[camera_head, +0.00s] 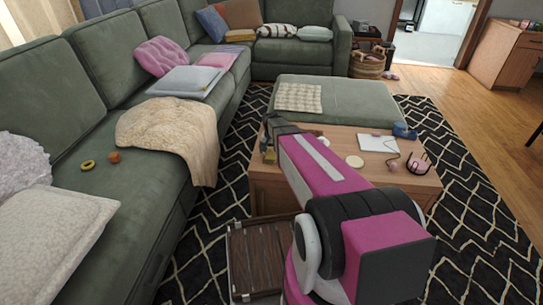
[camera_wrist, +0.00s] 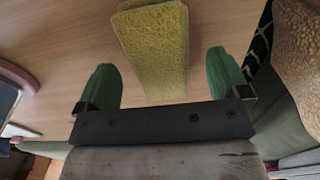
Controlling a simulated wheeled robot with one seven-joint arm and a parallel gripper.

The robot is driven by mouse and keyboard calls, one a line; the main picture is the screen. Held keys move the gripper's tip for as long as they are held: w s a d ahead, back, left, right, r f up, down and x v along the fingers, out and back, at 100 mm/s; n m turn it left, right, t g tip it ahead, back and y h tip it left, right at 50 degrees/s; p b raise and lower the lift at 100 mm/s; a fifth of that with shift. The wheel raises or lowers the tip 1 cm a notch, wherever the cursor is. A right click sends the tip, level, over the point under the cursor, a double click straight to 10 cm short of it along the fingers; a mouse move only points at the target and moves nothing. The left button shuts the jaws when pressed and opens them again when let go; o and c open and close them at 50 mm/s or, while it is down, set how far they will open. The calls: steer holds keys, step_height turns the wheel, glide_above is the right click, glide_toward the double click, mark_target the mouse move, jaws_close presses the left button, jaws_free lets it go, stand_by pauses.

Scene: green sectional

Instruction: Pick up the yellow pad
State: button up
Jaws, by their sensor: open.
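The yellow pad (camera_wrist: 158,48), a rough-textured oblong block, lies on the wooden table top in the wrist view. It sits ahead of my gripper (camera_wrist: 162,62), in line with the gap between the two green fingers. The fingers are open and stand apart on either side of the pad's near end, with nothing held between them. In the head view, my gripper (camera_head: 268,143) is over the left end of the wooden coffee table (camera_head: 302,190). A small yellowish patch shows there, partly hidden by my gripper.
A green ottoman (camera_head: 350,100) adjoins the table's far side. The green sofa (camera_head: 110,215) with a beige blanket (camera_head: 170,130) is left.

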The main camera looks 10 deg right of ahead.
steer(key=shift+f, duration=0.9)
steer(key=c, duration=1.1)
steer(key=shift+o, duration=0.2)
steer(key=shift+r, duration=0.15)
steer(key=shift+r, duration=0.65)
step_height(320, 180, up, 3)
steer(key=shift+f, duration=0.1)
steer(key=s+a+r, duration=0.2)
steer(key=a+r, duration=0.4)
steer(key=a, duration=0.5)
steer(key=shift+s+a+r, duration=0.15)
steer(key=shift+s+r, duration=0.2)
